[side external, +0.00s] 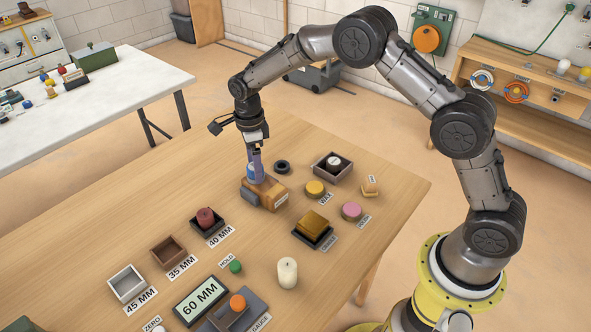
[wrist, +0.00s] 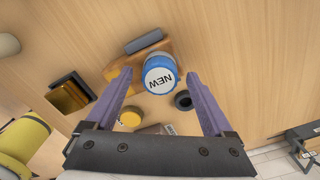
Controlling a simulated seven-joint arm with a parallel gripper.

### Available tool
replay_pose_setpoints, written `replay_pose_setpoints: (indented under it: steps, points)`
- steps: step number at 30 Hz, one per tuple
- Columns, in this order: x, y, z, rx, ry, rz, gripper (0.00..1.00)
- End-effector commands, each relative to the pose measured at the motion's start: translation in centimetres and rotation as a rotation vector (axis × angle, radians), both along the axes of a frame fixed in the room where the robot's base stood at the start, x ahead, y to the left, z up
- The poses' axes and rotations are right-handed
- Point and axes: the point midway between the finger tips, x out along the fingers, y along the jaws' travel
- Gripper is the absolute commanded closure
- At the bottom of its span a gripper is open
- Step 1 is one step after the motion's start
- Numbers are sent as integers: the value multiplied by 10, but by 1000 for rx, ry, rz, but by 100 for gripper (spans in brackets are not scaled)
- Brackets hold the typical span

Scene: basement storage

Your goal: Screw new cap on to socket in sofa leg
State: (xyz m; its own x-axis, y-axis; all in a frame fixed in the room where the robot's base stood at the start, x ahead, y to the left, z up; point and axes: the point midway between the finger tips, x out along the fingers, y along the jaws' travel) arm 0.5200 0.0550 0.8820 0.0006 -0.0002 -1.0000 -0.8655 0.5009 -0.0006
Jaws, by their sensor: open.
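The new cap is blue with a white top marked "NEW" (wrist: 160,78). It sits on the wooden sofa leg (wrist: 122,88), and in the side view the cap (side external: 251,172) stands at the upper end of the leg (side external: 268,194). The socket is hidden under the cap, and I cannot tell how far the cap is threaded. My gripper (side external: 255,160) points down over the leg. In the wrist view its purple fingers (wrist: 159,76) are spread wide on either side of the cap, with nothing visibly clamped between them.
A black ring (side external: 282,167) and yellow disc (side external: 315,188) lie close by. Small trays (side external: 128,283), one holding a dark red piece (side external: 205,217), line the left.

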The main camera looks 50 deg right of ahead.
Motion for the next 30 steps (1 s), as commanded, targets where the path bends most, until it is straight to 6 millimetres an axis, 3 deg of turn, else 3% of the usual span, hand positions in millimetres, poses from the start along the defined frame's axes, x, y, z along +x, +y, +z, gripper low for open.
replay_pose_setpoints:
  steps: [5,30]
  points:
    - [0,0,4,0,-1,1,13]
    - [0,0,64,0,-1,1,13]
